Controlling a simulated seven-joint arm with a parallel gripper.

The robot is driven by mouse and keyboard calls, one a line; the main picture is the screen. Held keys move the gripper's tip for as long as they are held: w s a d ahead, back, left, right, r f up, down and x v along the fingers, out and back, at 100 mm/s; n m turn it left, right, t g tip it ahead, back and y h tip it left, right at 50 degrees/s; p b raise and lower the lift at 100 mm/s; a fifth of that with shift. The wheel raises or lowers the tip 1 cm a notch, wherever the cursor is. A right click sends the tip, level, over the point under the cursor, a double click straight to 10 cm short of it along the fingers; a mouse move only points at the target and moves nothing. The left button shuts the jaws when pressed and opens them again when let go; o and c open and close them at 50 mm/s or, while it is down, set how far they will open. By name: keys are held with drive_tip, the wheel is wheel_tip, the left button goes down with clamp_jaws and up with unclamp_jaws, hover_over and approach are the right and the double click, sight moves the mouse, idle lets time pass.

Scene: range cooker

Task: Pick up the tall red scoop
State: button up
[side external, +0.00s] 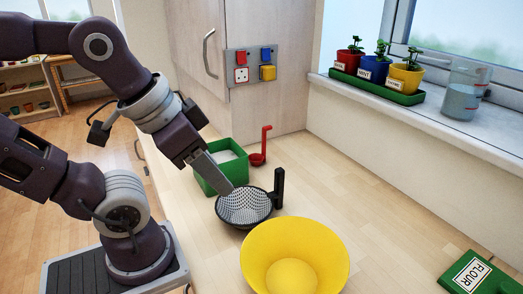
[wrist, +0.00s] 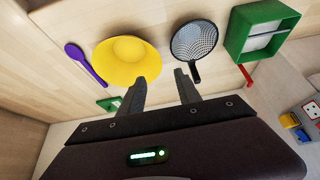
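The tall red scoop (side external: 264,146) stands on the counter against the cabinet, just behind and right of the green box. Its handle points up with a hooked top. In the wrist view only part of the red scoop (wrist: 245,76) shows, sticking out beside the green box; the rest is hidden. My gripper (side external: 228,186) hangs in front of the green box, above the black strainer, left of and nearer than the scoop. In the wrist view my gripper (wrist: 161,86) has its two fingers apart with nothing between them.
A yellow bowl (side external: 295,257) is in front. A purple spoon (wrist: 85,65) lies beyond the bowl. Counter right of the scoop is clear.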

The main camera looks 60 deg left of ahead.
drive_tip(key=w+a+r+n+t+y, duration=0.2)
drive_tip(key=w+a+r+y, duration=0.15)
drive_tip(key=w+a, duration=0.9)
drive_tip(key=m+t+h, duration=0.1)
drive_tip(key=t+h, duration=0.1)
drive_tip(key=t, duration=0.4)
hover_over(263, 131)
drive_tip(key=f, duration=1)
drive_tip(key=shift+w+a+f, duration=0.1)
drive_tip(key=shift+w+a, duration=0.05)
drive_tip(key=shift+w, duration=0.15)
drive_tip(key=shift+h, duration=0.25)
wheel_tip(263, 131, down, 7)
drive_tip(key=shift+f, duration=0.1)
drive_tip(key=shift+w+f, duration=0.1)
drive_tip(key=shift+w, duration=0.85)
drive_tip(key=shift+w+f, duration=0.2)
drive_tip(key=shift+w, duration=0.3)
drive_tip(key=shift+c, duration=0.4)
